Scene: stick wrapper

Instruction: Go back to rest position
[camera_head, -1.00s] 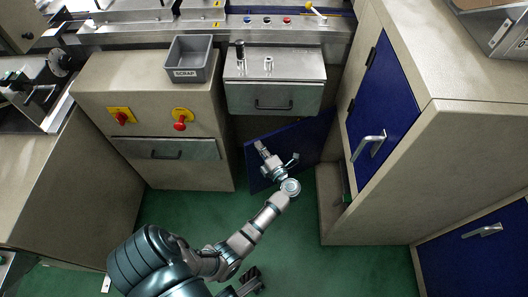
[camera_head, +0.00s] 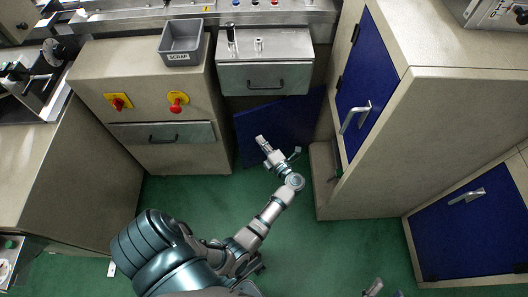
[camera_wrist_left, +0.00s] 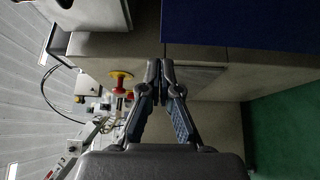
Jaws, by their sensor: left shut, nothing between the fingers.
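My left gripper (camera_head: 262,141) is at the end of the arm that reaches up from the lower left, in front of the lower blue panel (camera_head: 297,120) under the metal box. In the left wrist view its fingers (camera_wrist_left: 153,68) are together with nothing between them. Grey tips at the bottom edge of the head view look like my right gripper (camera_head: 384,291); most of it is cut off, so its opening is unclear.
A beige cabinet with a red knob (camera_head: 177,104) and drawer stands at left. A grey SCRAP bin (camera_head: 182,42) sits on top. A tall beige cabinet with a blue door (camera_head: 365,85) stands at right. Green floor (camera_head: 330,250) is open between them.

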